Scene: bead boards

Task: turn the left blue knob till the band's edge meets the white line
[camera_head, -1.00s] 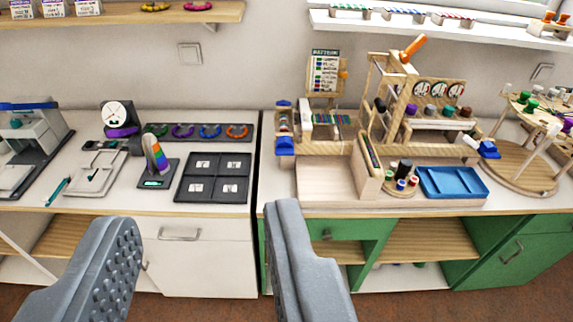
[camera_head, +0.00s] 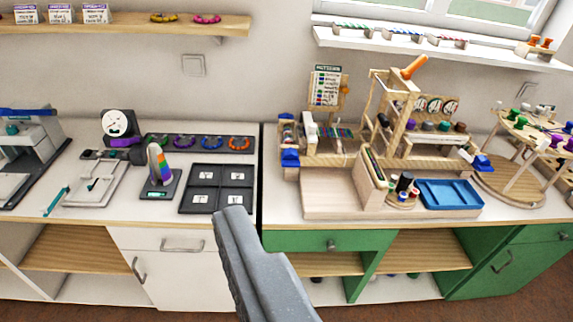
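The left blue knob (camera_head: 290,157) sits at the front left of the wooden bead machine (camera_head: 345,158) on the right-hand counter. Another blue knob (camera_head: 482,163) is at the machine's right end. Colored bead strands lie in the machine behind a white upright piece (camera_head: 311,126). The band's edge and the white line are too small to make out. One grey finger of my gripper (camera_head: 262,272) shows at the bottom middle, in front of and below the left knob, touching nothing. The other finger is out of view, well apart from it, with nothing visible between.
A wooden tray (camera_head: 335,192), a blue tray (camera_head: 450,195) and a round multi-tier stand (camera_head: 520,185) occupy the right counter. A black four-part tray (camera_head: 217,188) and a rainbow-striped device (camera_head: 160,168) stand on the left counter. Shelves hang above.

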